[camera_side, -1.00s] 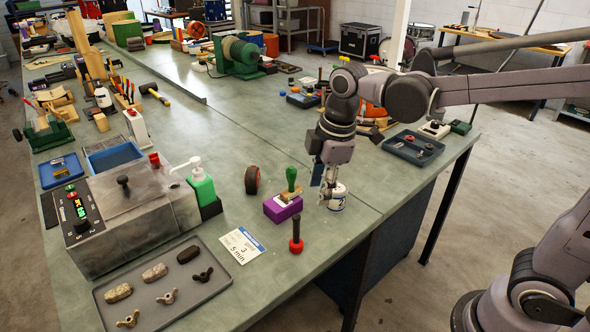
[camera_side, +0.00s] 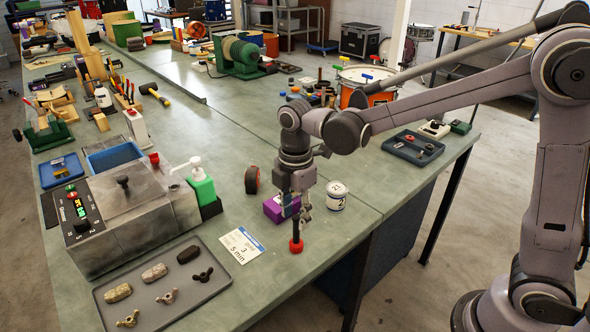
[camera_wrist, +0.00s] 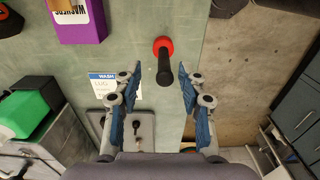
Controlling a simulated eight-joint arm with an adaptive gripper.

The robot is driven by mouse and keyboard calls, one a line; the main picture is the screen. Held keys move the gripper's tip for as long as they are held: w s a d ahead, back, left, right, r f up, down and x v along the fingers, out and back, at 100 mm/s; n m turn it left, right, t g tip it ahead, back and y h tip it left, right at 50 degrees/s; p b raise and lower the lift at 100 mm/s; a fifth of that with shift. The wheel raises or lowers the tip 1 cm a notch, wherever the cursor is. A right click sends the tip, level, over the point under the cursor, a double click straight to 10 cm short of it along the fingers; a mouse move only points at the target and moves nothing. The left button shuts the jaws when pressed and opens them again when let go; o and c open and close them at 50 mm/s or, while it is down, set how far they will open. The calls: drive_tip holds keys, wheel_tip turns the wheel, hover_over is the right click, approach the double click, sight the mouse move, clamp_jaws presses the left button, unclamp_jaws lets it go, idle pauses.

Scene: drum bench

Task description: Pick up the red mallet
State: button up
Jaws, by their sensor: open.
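The red mallet (camera_side: 296,246) stands upright on the bench near its front edge, red head down and black handle up. It also shows in the wrist view (camera_wrist: 163,46), with the handle pointing toward the camera. My gripper (camera_side: 298,212) is open and points down above the mallet, covering the upper handle in the side view. In the wrist view the handle lies between the two spread blue-padded fingers (camera_wrist: 159,82), with a visible gap on each side. I cannot tell how far down the handle the fingertips reach.
A purple box (camera_side: 272,207) and a white jar (camera_side: 336,196) stand close behind my gripper. A printed card (camera_side: 242,244) lies left of the mallet, and a grey tray (camera_side: 218,292) sits further left. Several coloured-headed sticks stand by an orange drum (camera_side: 372,92) behind.

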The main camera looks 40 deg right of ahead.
sight(296, 242)
drive_tip(key=shift+s+a+f, duration=0.1)
drive_tip(key=shift+s+f, duration=0.05)
drive_tip(key=shift+f, duration=1.15)
drive_tip(key=shift+s+f, duration=0.1)
drive_tip(key=shift+f, duration=1.2)
clamp_jaws()
